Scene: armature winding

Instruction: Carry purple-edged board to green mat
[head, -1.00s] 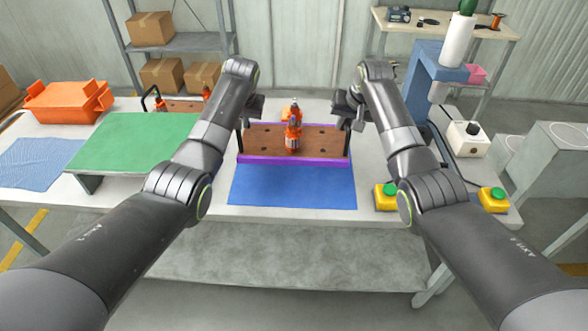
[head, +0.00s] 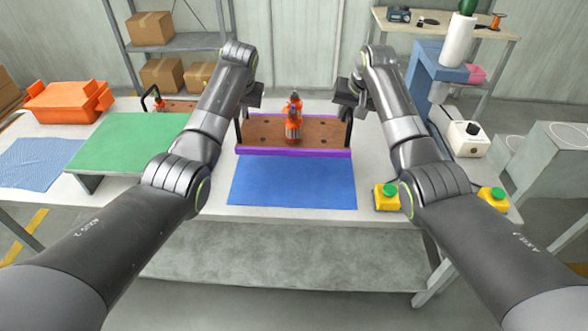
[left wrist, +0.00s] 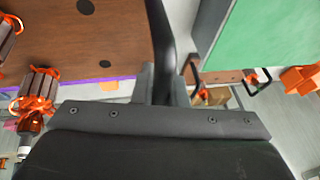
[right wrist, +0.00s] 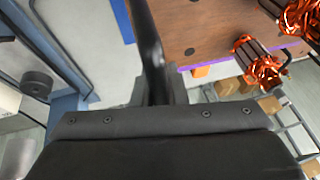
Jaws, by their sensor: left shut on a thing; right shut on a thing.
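The purple-edged board (head: 265,130) is brown with dark holes and carries orange-and-dark wound armatures (head: 293,122). It shows level behind the blue mat, a black handle at each end. My left gripper (head: 250,98) is shut on the left handle (head: 238,132), and this handle also shows in the left wrist view (left wrist: 160,50). My right gripper (head: 347,103) is shut on the right handle (head: 348,132), which the right wrist view also shows (right wrist: 148,50). The green mat (head: 130,145) lies bare to the left, its right part hidden by my left arm.
A blue mat (head: 290,185) lies empty in front of the board. Another brown board (head: 182,106) with a black handle stands behind the green mat, partly hidden. An orange bin (head: 65,102) is at far left. Yellow boxes with green buttons (head: 387,197) and a blue machine (head: 430,75) stand right.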

